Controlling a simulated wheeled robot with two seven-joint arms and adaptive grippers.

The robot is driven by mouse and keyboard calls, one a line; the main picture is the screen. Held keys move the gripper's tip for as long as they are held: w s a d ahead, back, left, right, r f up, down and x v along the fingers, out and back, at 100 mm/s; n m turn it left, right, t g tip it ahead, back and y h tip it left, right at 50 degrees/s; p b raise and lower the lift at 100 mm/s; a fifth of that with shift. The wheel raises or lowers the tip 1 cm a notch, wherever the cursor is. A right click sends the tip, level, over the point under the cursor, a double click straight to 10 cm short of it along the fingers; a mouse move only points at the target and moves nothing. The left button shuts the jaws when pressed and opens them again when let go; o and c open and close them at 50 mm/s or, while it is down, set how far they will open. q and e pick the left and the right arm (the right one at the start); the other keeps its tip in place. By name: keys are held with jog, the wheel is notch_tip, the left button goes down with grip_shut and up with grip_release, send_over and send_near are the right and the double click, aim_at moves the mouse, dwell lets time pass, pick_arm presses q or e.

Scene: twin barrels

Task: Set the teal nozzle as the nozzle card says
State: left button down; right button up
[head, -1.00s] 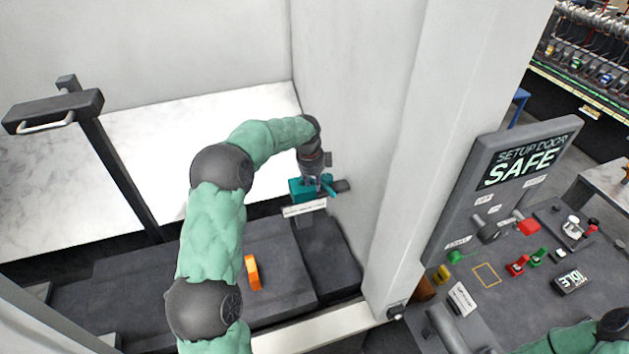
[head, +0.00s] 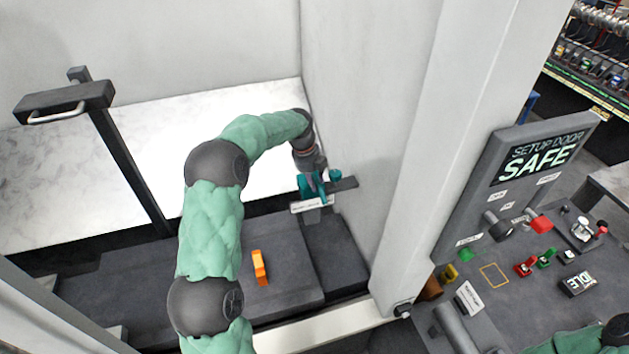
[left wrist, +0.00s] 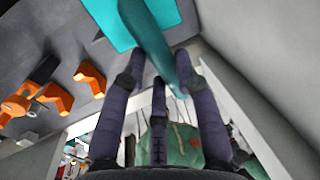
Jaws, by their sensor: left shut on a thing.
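The teal nozzle (head: 335,175) is at the far right corner of the dark bench, by the grey wall. In the left wrist view the teal piece (left wrist: 152,40) runs between my fingers, with a flat teal block (left wrist: 107,18) beside it. My left gripper (head: 316,182) is shut on the teal nozzle; the fingers also show in the left wrist view (left wrist: 160,82). A white label (head: 311,205) sits just below it, its text too small to read. I cannot make out a nozzle card. My right gripper is out of view; only part of my right arm shows at the lower right.
An orange piece (head: 259,267) stands on the dark bench (head: 200,270). To the right, past a pale pillar (head: 420,150), a panel reads "SETUP DOOR SAFE" (head: 540,155) above a control desk with coloured switches and an "IDLE" display (head: 578,284). A handled post (head: 65,101) stands left.

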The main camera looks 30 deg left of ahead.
pick_arm(q)
jog(key=shift+s+a+m, duration=0.15)
jog(key=shift+a+m, duration=0.05)
jog(key=shift+m, duration=0.3)
jog(key=c, duration=0.9)
grip_release()
jog(key=r, duration=0.4)
jog(key=s+a+r, duration=0.1)
jog(key=r, duration=0.6)
jog(key=shift+s+a+r, duration=0.25)
jog(key=shift+s+r, duration=0.1)
jog(key=shift+f, duration=0.1)
